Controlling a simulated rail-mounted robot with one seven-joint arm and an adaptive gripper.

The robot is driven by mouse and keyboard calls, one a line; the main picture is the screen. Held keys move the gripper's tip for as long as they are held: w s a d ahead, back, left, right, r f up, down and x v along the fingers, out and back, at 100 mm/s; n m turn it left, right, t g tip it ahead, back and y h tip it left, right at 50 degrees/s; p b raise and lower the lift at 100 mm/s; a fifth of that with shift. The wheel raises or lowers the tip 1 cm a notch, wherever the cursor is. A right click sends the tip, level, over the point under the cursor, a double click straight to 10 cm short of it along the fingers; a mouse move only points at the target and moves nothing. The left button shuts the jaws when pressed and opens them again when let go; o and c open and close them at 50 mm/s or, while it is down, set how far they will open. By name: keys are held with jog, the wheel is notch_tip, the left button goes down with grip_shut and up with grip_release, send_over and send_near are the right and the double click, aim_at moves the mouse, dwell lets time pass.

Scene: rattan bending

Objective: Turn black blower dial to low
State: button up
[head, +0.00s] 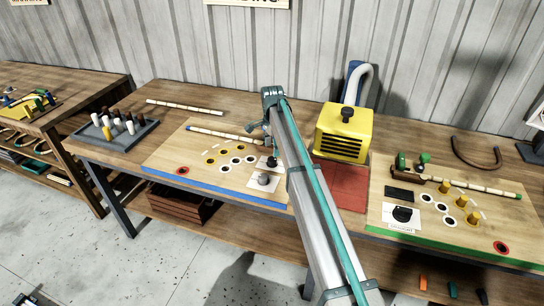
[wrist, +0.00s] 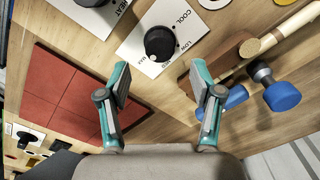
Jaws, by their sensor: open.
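In the head view the black dial (head: 272,162) shows on the left work board, partly beside my arm. The fingertips are hard to make out there.
A second plate with a HEAT label (wrist: 105,12) lies beside the dial. A blue clamp (wrist: 281,96) and a brown block (wrist: 226,60) with rattan are close to the right finger. Red tiles (wrist: 80,90) lie at left. A yellow blower (head: 345,132) stands behind the red mat (head: 350,187).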

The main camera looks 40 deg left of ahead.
aim_at(272, 159)
jog(key=shift+f+p, duration=0.65)
jog(key=shift+f, duration=2.15)
jog(key=c, duration=1.1)
jog(key=shift+c, duration=0.2)
